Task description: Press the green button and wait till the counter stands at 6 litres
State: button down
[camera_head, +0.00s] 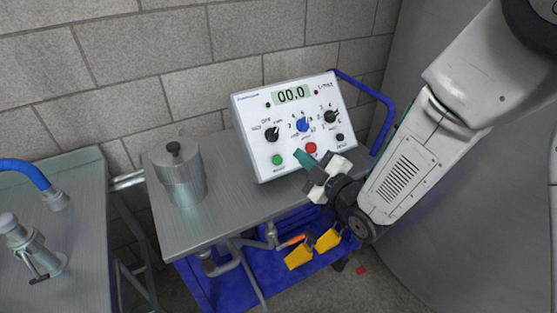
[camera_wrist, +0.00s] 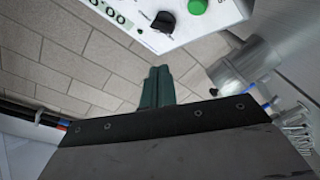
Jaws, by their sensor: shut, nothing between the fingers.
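The control box (camera_head: 291,125) is white and stands on the metal top of a cart. Its counter display (camera_head: 291,94) reads 00.0. The green button (camera_head: 278,160) is at the lower left of the panel, with a red button (camera_head: 311,148) to its right. The green button (camera_wrist: 197,6) also shows at the top of the wrist view, with a black knob (camera_wrist: 164,21) to its left. My gripper (camera_head: 303,157) is shut and empty, its green fingers in front of the panel's lower edge, to the right of the green button. In the wrist view the fingertips (camera_wrist: 157,72) are together, apart from the button.
A metal canister (camera_head: 180,172) stands on the cart top (camera_head: 222,222) left of the box. A blue rail (camera_head: 376,100) rises at the right end. Yellow-handled items (camera_head: 313,250) lie on the blue lower shelf. Another bench (camera_head: 85,215) with fittings is at left.

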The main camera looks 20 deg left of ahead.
aim_at(276, 156)
jog(key=shift+s+a+f+y, duration=0.1)
jog(key=shift+s+a+y, duration=0.2)
jog(key=shift+s, duration=0.1)
jog(key=shift+f, duration=0.1)
jog(key=w+a+f, duration=0.4)
jog(key=a+f, duration=0.1)
jog(key=shift+w+f, duration=0.15)
jog(key=shift+f, duration=0.2)
dwell(2.1)
jog(key=shift+w+a+f, duration=0.2)
jog(key=shift+f, duration=0.05)
jog(key=shift+w+a+f, duration=0.25)
jog(key=shift+a+f, duration=0.05)
jog(key=shift+f, duration=0.05)
dwell(0.8)
dwell(0.3)
jog(key=shift+s+d+r, duration=0.5)
jog(key=shift+d+r, duration=0.05)
jog(key=shift+r, duration=0.05)
